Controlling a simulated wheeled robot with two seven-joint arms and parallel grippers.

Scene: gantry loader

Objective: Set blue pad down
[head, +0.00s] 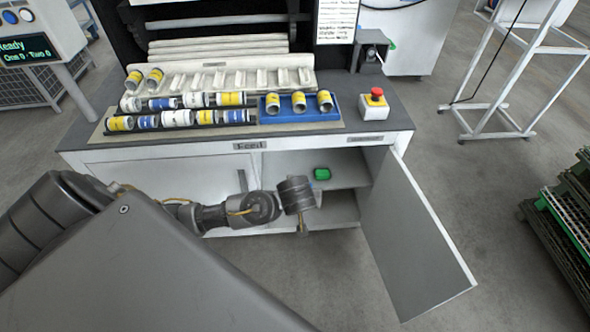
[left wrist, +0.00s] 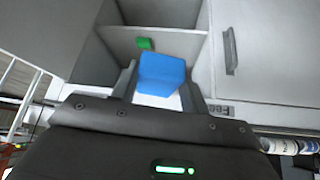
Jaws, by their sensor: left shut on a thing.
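The blue pad (left wrist: 162,74) shows in the left wrist view between the two fingers of my left gripper (left wrist: 160,84). The gripper is shut on it and points at the open cabinet. In the head view my left gripper (head: 303,228) is in front of the open cabinet below the bench top, and I cannot make out the pad there. My right gripper is not in view.
The cabinet door (head: 425,245) stands open to the right. Above, the bench holds a blue tray (head: 300,116) of yellow-banded cans, rows of more cans and a red stop button (head: 376,95). The shelf around the green block looks clear.

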